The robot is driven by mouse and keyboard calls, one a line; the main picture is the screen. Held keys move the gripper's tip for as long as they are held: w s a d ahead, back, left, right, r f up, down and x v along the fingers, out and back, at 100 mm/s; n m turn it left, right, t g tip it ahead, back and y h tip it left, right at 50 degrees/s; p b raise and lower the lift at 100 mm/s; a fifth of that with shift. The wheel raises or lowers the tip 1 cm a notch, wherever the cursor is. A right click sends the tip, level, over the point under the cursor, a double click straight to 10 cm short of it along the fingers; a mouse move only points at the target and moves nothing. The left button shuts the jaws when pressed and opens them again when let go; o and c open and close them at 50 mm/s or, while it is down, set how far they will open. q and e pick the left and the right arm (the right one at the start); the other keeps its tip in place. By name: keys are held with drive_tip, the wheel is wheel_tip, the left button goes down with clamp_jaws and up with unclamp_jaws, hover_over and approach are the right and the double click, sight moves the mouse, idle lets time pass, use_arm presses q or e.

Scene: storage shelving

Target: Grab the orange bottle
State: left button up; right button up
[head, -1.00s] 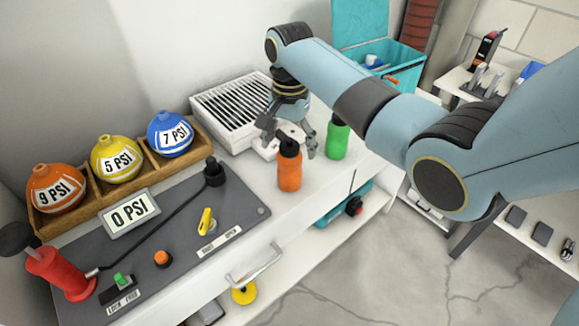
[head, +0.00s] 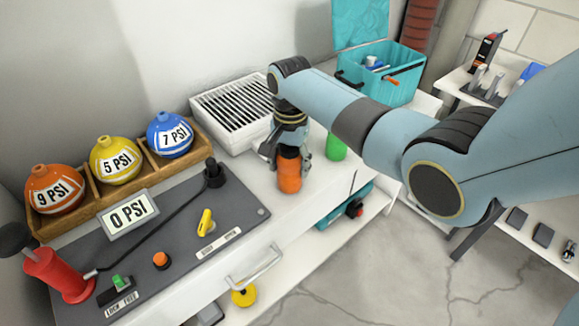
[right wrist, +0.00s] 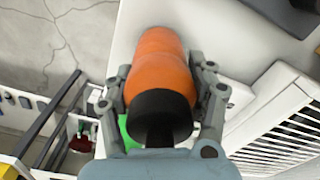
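The orange bottle (head: 290,180) stands upright on the white counter in the head view; its upper part is hidden by my right gripper (head: 287,162). In the right wrist view the bottle (right wrist: 160,62) with its black cap (right wrist: 160,112) lies between the two fingers of the gripper (right wrist: 160,75). The fingers are spread on either side of the bottle, close to its sides, and do not look closed on it. My left gripper is not in view.
A green bottle (head: 336,148) stands just right of the orange one, partly behind the gripper. A white slatted box (head: 235,108) is behind to the left. A grey panel (head: 180,222) with levers lies left. A teal cooler (head: 400,85) stands behind at the right.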

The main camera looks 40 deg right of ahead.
drive_tip(key=c, duration=0.7)
